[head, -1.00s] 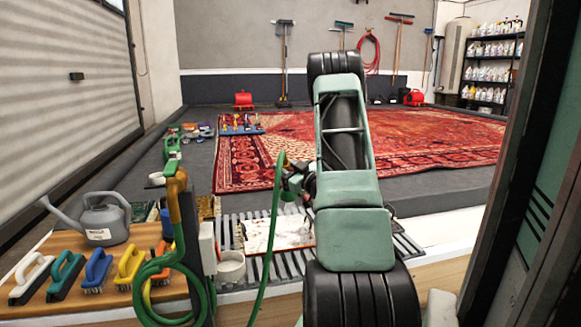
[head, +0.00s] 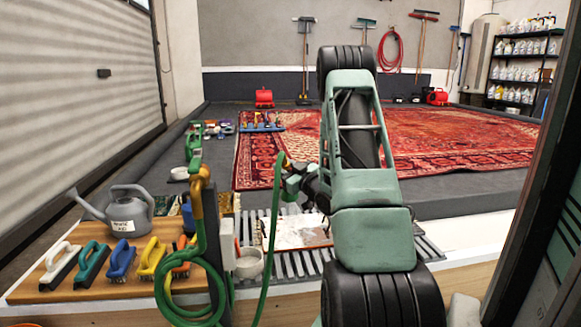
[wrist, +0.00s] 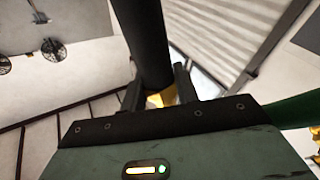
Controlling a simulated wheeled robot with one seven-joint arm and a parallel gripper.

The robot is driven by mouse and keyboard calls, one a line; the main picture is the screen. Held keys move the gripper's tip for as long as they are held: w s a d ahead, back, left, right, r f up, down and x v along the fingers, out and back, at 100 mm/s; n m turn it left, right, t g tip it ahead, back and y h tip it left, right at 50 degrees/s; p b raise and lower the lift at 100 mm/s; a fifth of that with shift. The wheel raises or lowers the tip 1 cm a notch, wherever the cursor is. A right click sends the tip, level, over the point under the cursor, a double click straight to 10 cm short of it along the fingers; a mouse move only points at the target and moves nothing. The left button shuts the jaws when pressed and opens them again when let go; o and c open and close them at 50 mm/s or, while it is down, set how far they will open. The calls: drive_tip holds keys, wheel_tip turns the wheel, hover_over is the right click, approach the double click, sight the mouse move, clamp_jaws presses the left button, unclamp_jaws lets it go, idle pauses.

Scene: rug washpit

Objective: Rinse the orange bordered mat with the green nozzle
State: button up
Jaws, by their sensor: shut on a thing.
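The orange bordered mat (head: 290,233) lies on the slatted grate; its surface is mostly white with brownish patches, and a thin orange edge shows at its left. My arm partly covers its right side. My gripper (head: 293,182) is above and behind the mat in the head view, shut on the green nozzle (head: 281,161). The green hose (head: 268,245) hangs from the nozzle down past the mat's left side. In the wrist view a dark cylinder (wrist: 146,40) runs up from between my gripper's fingers (wrist: 158,88), with a brass-coloured part behind it. No water is visible.
A post with a coiled green hose (head: 190,280) stands left of the grate (head: 340,262). A board of brushes (head: 95,270) and a grey watering can (head: 122,215) are farther left. A large red rug (head: 430,140) covers the floor behind. A dark frame is close on the right.

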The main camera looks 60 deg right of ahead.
drive_tip(key=shift+w+a+p, duration=0.6)
drive_tip(key=shift+w+a, duration=3.8)
drive_tip(key=shift+w, duration=0.75)
drive_tip(key=shift+w+d+b, duration=0.5)
drive_tip(key=shift+w+d, duration=1.75)
drive_tip(key=shift+d, duration=0.8)
drive_tip(key=s+d+b, duration=0.1)
drive_tip(key=s+d, duration=1.6)
drive_tip(key=s, duration=0.3)
drive_tip(key=shift+s, duration=0.2)
drive_tip(key=shift+d, duration=0.1)
